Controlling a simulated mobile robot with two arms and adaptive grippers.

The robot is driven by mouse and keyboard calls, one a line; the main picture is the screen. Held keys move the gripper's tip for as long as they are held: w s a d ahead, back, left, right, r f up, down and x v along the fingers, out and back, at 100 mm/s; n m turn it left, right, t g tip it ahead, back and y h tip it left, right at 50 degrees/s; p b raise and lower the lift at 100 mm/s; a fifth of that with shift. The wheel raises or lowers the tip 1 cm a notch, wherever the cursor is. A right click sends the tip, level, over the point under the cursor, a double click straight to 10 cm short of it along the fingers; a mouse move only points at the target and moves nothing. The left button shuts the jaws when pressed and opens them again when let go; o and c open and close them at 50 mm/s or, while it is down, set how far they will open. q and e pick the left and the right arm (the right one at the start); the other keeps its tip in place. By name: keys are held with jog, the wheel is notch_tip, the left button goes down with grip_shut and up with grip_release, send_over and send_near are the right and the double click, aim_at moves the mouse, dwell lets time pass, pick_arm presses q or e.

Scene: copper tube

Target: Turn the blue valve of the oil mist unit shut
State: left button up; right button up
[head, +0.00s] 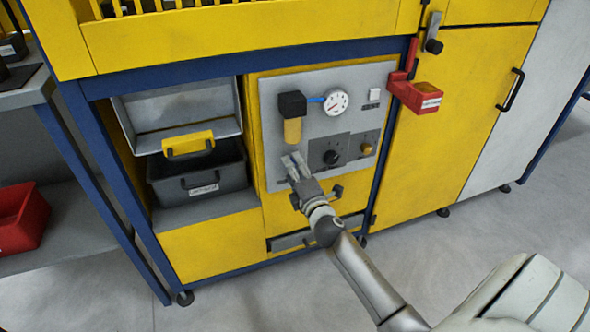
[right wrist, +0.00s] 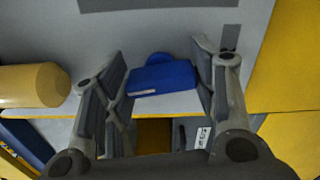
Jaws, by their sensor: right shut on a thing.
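The oil mist unit is a grey panel (head: 350,85) set in a yellow cabinet front, with a black-topped amber bowl (head: 293,131) and a round gauge (head: 336,102). My right gripper (head: 292,160) is at the panel's lower left, just below the bowl. In the right wrist view the blue valve (right wrist: 163,78) has a flat handle lying nearly level in that picture, slightly tilted. It sits between the two fingers of my right gripper (right wrist: 165,85), which is shut on it. In the head view the gripper hides the valve. My left gripper is not in view.
A red bin (head: 417,96) juts out at the panel's upper right. An open shelf with a dark crate (head: 198,175) is to the left. Grey floor is clear in front.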

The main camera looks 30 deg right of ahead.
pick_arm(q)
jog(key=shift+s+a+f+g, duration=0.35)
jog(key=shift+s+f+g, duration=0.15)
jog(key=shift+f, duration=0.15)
pick_arm(e)
jog(key=shift+o, duration=0.2)
jog(key=shift+f+m, duration=0.1)
jog(key=shift+m, duration=0.9)
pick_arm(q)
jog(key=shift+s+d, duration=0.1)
pick_arm(e)
jog(key=o, duration=1)
jog(key=v, duration=1.2)
